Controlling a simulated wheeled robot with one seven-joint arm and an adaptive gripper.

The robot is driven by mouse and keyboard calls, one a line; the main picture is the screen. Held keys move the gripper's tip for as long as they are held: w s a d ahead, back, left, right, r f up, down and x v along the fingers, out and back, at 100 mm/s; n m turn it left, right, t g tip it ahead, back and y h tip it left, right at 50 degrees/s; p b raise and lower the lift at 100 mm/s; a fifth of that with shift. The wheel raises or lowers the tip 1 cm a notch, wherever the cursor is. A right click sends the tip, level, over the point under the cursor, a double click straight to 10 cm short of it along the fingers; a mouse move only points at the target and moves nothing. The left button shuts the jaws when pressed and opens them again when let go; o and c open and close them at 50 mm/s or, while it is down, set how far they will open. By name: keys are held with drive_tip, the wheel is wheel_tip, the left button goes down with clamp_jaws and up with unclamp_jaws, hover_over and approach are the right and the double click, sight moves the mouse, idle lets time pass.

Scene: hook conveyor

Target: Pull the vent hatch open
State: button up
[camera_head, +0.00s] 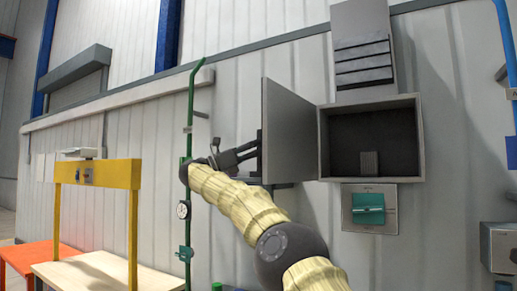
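A grey square hatch door (289,132) stands swung out to the left of an open grey box (412,178) on the wall. The dark inside of the box shows, with a small ribbed grey block low in it. A grey panel with dark louvre slats (362,62) is right above the box. My dark gripper (254,152) is at the door's left edge, at or close to dark parts there that may be a handle. Whether it touches or grips them cannot be told. The fingertips are partly lost against these dark parts.
A box with a teal lever (369,209) is below the hatch. A green pole (189,130) with a gauge stands left of my arm. A yellow frame (134,215) over a pale table is farther left. A grey box (499,247) and blue pipe (508,70) are right.

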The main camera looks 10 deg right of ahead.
drive_tip(key=v, duration=0.7)
drive_tip(key=shift+a, duration=0.1)
idle(0.4)
